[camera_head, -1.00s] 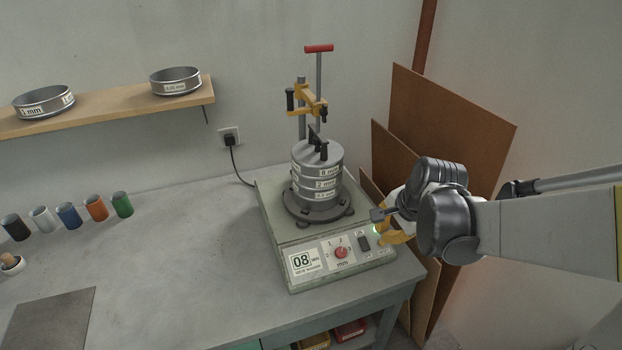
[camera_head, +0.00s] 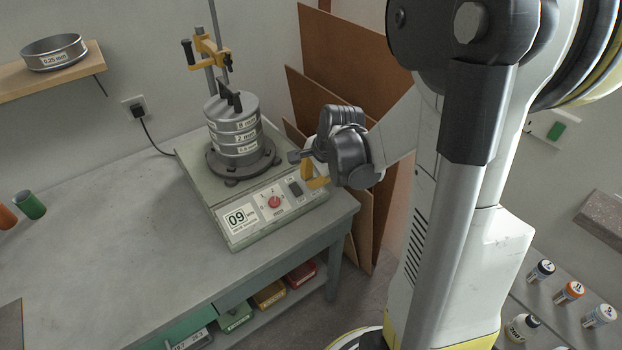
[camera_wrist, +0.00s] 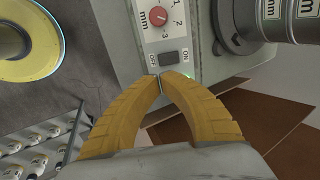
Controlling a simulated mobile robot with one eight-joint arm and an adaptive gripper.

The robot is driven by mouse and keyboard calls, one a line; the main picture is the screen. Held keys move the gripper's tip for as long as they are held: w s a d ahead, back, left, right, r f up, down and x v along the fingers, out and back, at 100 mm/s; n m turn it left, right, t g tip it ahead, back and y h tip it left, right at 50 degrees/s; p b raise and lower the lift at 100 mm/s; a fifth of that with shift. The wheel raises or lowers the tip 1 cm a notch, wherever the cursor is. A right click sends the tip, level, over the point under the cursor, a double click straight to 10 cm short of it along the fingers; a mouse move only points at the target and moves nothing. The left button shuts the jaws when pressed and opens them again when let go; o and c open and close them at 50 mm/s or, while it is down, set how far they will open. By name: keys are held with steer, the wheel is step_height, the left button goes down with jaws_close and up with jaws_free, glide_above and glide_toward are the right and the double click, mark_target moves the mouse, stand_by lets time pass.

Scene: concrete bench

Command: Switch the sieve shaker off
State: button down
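The sieve shaker (camera_head: 220,212) stands on the bench with a stack of sieves (camera_head: 233,128) on its plate. Its display (camera_head: 237,218) reads 09. A red knob (camera_head: 274,202) sits beside the display, and it also shows in the wrist view (camera_wrist: 158,17). The dark rocker switch (camera_head: 295,188) is right of the knob. In the wrist view the switch (camera_wrist: 169,58) lies between the OFF and ON labels, with a green glow near the ON side. My gripper (camera_wrist: 161,77) has its yellow fingertips together just beside the switch; I cannot tell whether they touch it. It holds nothing visible.
Brown boards (camera_head: 342,90) lean on the wall right of the bench. A shelf (camera_head: 88,68) holds a sieve.

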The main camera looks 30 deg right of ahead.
mark_target(301, 194)
steer(key=b+x, duration=0.3)
steer(key=x, duration=0.6)
steer(key=shift+f, duration=0.2)
steer(key=shift+w+f+b, duration=0.15)
steer(key=shift+f+b, duration=0.35)
steer(key=shift+b, duration=0.25)
steer(key=shift+r, duration=0.1)
steer(key=shift+r+p, duration=0.6)
steer(key=shift+r, duration=0.3)
steer(key=s+r+p, duration=0.5)
steer(key=s+r, duration=0.4)
steer(key=r, duration=0.1)
steer(key=shift+d+r+p, duration=0.2)
steer(key=shift+r+p, duration=0.05)
steer(key=shift+p, duration=0.1)
